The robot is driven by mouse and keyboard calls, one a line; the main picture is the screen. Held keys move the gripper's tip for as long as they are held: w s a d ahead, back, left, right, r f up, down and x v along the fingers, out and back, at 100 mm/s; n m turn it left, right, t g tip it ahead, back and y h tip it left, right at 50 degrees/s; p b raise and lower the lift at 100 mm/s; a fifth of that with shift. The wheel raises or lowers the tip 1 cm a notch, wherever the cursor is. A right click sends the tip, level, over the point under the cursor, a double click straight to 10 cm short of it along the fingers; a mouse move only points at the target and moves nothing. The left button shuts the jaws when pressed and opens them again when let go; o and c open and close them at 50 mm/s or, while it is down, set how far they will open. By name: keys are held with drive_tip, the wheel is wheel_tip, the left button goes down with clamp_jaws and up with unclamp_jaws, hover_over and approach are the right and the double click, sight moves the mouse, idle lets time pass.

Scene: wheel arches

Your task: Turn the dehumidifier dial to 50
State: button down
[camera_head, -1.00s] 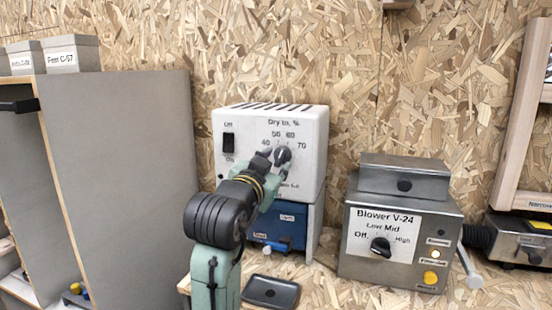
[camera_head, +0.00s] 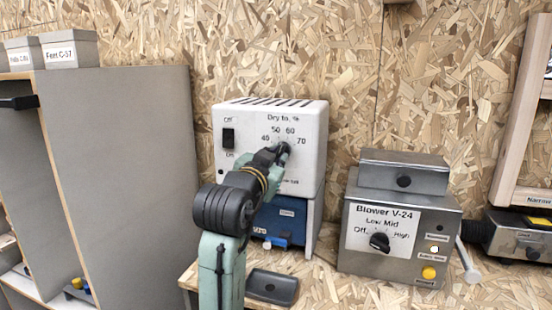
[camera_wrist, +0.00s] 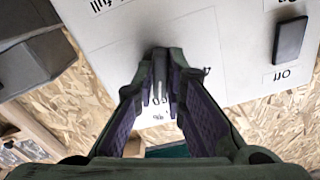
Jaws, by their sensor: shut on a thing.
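The white dehumidifier (camera_head: 310,172) stands against the chipboard wall, with "Dry to, %" and the marks 40, 50, 60 and 70 around its dark dial (camera_head: 286,148). My gripper (camera_head: 277,154) reaches the dial from the lower left and is shut on it. In the wrist view the fingertips (camera_wrist: 161,88) close around the dial, with the white panel (camera_wrist: 235,75) behind. The fingers hide most of the dial, so I cannot tell which mark its pointer faces. A black Off/On rocker switch (camera_head: 228,138) is left of the dial; it also shows in the wrist view (camera_wrist: 290,40).
A small dark tray (camera_head: 272,287) lies in front. The grey Blower V-24 box (camera_head: 352,265) with its own knob (camera_head: 380,242) stands to the right. A grey cabinet (camera_head: 125,170) is at the left.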

drive_tip(key=shift+n+p, duration=0.3)
drive_tip(key=shift+n, duration=0.1)
drive_tip(key=n+p, duration=0.1)
drive_tip(key=n, duration=0.1)
drive_tip(key=shift+d+r+n, duration=0.1)
drive_tip(key=shift+d+n, duration=0.05)
drive_tip(key=shift+n, duration=0.25)
drive_tip(key=shift+n+p, duration=1.3)
drive_tip(key=shift+n, duration=0.7)
drive_tip(key=c, duration=1.6)
unclamp_jaws()
drive_tip(key=shift+c, duration=0.2)
drive_tip(key=v, duration=1.2)
